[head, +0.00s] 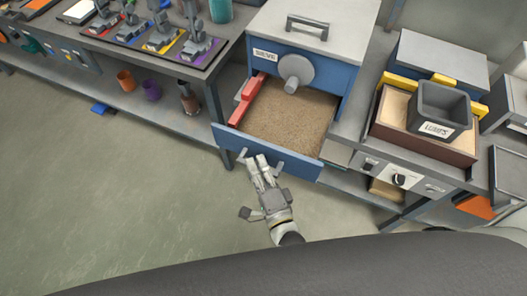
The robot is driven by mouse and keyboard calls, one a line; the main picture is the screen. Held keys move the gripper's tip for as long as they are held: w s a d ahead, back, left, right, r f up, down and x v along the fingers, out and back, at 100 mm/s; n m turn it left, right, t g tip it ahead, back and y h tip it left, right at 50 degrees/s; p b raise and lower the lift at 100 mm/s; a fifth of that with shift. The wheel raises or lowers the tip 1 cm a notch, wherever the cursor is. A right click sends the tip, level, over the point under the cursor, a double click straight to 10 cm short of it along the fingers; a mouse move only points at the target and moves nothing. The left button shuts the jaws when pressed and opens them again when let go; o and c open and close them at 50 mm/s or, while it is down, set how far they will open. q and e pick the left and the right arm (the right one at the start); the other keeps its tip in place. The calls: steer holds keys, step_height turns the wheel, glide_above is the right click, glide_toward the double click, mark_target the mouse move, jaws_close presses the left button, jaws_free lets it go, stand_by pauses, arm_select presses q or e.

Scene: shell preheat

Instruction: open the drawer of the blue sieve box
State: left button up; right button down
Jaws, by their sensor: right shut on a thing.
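The blue sieve box (352,78) stands on the bench at the top middle, with a grey lid, a top handle and a "SIEVE" label. Its drawer (305,166) is pulled out toward me and shows brown sand (290,112) inside. My right gripper (259,162) is at the drawer's front, shut on the drawer handle (281,164), which its fingers partly hide. My left gripper is not in view.
A red block (251,88) lies along the drawer's left side. A dark grey bin labelled "LUMPS" (444,105) sits in a wooden-sided box to the right. A tray of coloured pads (150,38) is at the upper left.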

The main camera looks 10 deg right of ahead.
steer(key=shift+s+a, duration=0.15)
steer(key=shift+s, duration=0.1)
steer(key=shift+f, duration=0.1)
steer(key=c, duration=1.5)
jaws_free()
steer(key=s, duration=0.4)
steer(key=s+d, duration=0.1)
steer(key=s, duration=0.2)
steer(key=s+d, duration=0.1)
steer(key=s, duration=0.3)
steer(key=shift+s+d, duration=0.2)
steer(key=shift+s, duration=0.15)
